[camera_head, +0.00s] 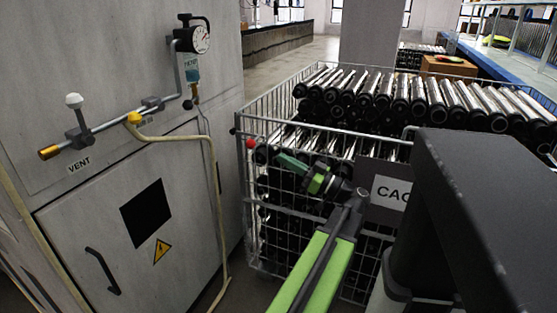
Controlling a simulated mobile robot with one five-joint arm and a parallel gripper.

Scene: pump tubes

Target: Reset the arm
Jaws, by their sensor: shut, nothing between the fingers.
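My arm, with green links, reaches up from the bottom of the head view. My gripper (283,160) is at its far end, pointing left in front of the wire cage. It is shut and holds nothing. The cage (243,140) is full of black and silver pump tubes (400,90) lying in rows. The gripper hides a small part of the cage front. Whether it touches the wires cannot be told.
A grey cabinet (60,240) stands at the left, with a pressure gauge (200,39), a VENT valve (76,120) and a beige hose (212,180). A narrow gap separates it from the cage. A box (449,66) stands behind.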

